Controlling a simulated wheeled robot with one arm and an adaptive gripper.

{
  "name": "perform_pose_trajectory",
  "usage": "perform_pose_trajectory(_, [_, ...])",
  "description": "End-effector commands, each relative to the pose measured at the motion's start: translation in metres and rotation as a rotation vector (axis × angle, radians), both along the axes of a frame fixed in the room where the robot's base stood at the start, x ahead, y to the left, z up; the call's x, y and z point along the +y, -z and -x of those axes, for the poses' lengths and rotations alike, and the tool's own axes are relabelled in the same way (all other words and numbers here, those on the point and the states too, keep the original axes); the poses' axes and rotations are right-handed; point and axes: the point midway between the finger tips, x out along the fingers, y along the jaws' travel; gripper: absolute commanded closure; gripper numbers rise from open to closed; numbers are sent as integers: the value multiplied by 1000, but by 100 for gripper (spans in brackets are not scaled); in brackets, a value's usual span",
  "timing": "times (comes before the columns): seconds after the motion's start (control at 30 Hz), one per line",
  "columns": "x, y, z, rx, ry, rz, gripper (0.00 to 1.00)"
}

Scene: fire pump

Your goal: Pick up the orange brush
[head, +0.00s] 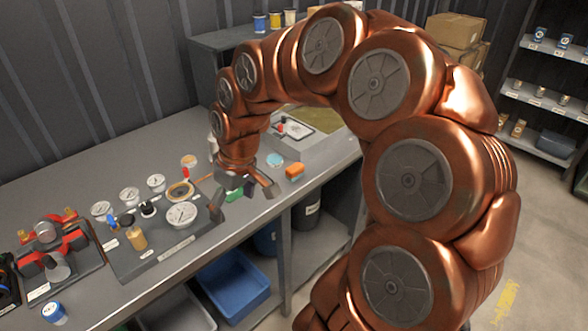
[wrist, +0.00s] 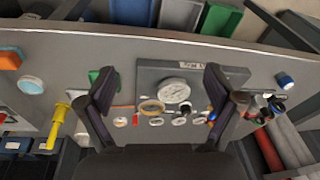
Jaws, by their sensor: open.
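The orange brush (head: 294,171) is a small orange block lying near the front edge of the grey workbench, to the right of my gripper in the head view. In the wrist view the brush (wrist: 10,59) is at the far left edge, partly cut off. My gripper (head: 243,196) is above the bench, pointing down, with its fingers spread and nothing between them. In the wrist view my gripper (wrist: 159,78) frames the gauge board, well to the right of the brush.
A light blue disc (head: 274,159) lies beside the brush. A gauge board (head: 150,262) with dials and small tools is left of my gripper. A green item (wrist: 95,76) shows by one finger. A blue bin (head: 235,287) sits below the bench. Shelves (head: 548,92) stand at right.

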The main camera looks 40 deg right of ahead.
Motion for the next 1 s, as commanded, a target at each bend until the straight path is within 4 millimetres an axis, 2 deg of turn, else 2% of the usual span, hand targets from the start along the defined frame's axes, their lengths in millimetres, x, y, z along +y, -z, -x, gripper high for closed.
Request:
perform_pose_trajectory(0.03, [-21,-2,-16,-26,15,-10,8])
perform_pose_trajectory(0.1, [-51,0,-37,-68,30,-15,8])
perform_pose_trajectory(0.2, [-102,5,-60,-126,64,-10,8])
perform_pose_trajectory(0.3, [-157,14,-72,-171,108,4,8])
perform_pose_trajectory(0.4, [-206,26,-74,-203,151,24,8])
perform_pose_trajectory(0.5, [-244,37,-71,-220,188,44,8])
perform_pose_trajectory(0.6, [-267,45,-66,-228,210,57,8])
perform_pose_trajectory(0.7, [-278,49,-64,-231,220,66,8])
perform_pose_trajectory(1.0, [-281,70,-72,-230,220,68,8])
